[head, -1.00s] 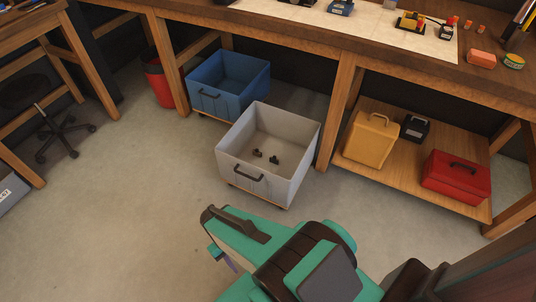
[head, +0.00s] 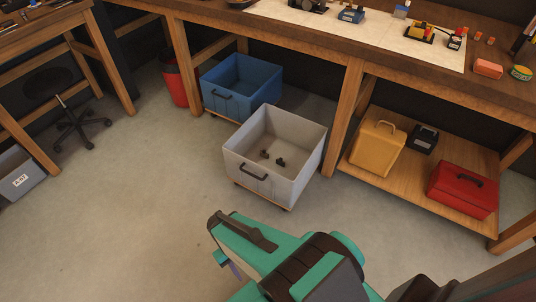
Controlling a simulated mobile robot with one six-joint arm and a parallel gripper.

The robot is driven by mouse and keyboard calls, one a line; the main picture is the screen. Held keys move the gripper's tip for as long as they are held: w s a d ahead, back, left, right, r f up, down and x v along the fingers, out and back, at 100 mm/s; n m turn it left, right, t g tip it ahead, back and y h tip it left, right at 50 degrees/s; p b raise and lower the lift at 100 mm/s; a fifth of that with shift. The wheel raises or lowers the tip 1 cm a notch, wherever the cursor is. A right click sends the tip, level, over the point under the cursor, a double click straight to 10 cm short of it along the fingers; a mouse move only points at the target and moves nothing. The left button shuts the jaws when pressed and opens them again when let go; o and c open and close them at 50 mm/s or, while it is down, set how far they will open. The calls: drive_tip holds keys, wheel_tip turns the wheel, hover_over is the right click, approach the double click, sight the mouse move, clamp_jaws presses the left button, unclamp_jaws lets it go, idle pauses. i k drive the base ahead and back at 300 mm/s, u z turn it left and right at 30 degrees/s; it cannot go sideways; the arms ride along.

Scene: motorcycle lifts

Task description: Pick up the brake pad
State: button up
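I cannot pick out the brake pad for certain. Two small dark parts (head: 272,158) lie on the floor of the grey bin (head: 257,172), too small to name. Several small parts also sit on the pale mat (head: 385,37) on the workbench, among them a red and yellow piece on a dark base (head: 419,31). My teal and black arm reaches in from the bottom, in front of the grey bin and apart from it. My gripper (head: 222,260) is at its lower left end, mostly hidden by the arm, so its fingers do not show clearly.
A blue bin (head: 240,88) and a red bucket (head: 174,84) stand behind the grey bin. The bench's lower shelf (head: 420,190) holds a yellow case (head: 376,150), a dark box (head: 423,139) and a red toolbox (head: 463,190). Open floor (head: 130,210) lies left.

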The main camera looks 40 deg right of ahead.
sight(263, 153)
drive_tip(key=u, duration=0.1)
drive_tip(key=i, duration=0.95)
drive_tip(key=z, duration=0.05)
